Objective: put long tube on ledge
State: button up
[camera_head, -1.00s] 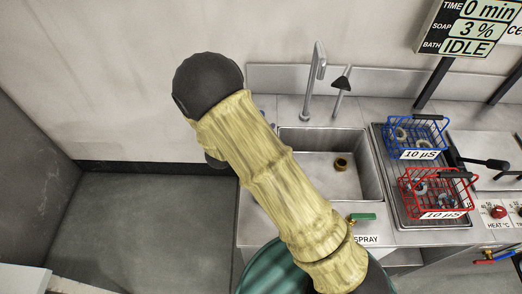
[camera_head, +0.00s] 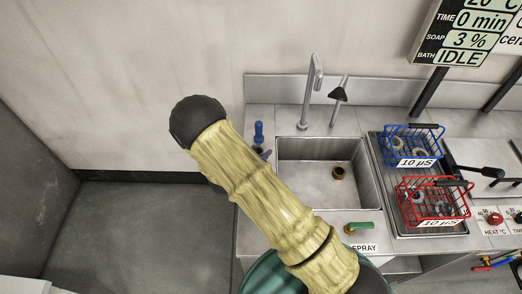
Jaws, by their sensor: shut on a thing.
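I do not see a long tube in this view. My gripper is not in view; my arm, in a pale yellow sleeve with a dark rounded joint, crosses the middle and hides part of the counter and floor. No separate ledge can be told for sure. A steel upstand (camera_head: 280,88) runs along the wall behind the sink counter.
A steel sink (camera_head: 310,185) with a tap (camera_head: 314,85) stands right of my arm. A blue-handled fitting (camera_head: 258,132) is at its left. A blue basket (camera_head: 412,145) and red basket (camera_head: 430,203) sit further right. A teal round container (camera_head: 262,275) is below.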

jog(key=shift+f, duration=0.15)
jog(key=shift+f, duration=0.15)
jog(key=o, duration=1)
jog(key=shift+w, duration=0.1)
jog(key=shift+s, duration=0.2)
jog(key=v, duration=0.4)
jog(key=b+v, duration=0.1)
jog(key=v, duration=0.3)
jog(key=b+v, duration=0.1)
jog(key=v, duration=0.3)
jog(key=shift+r, duration=0.25)
jog(key=shift+w, duration=0.1)
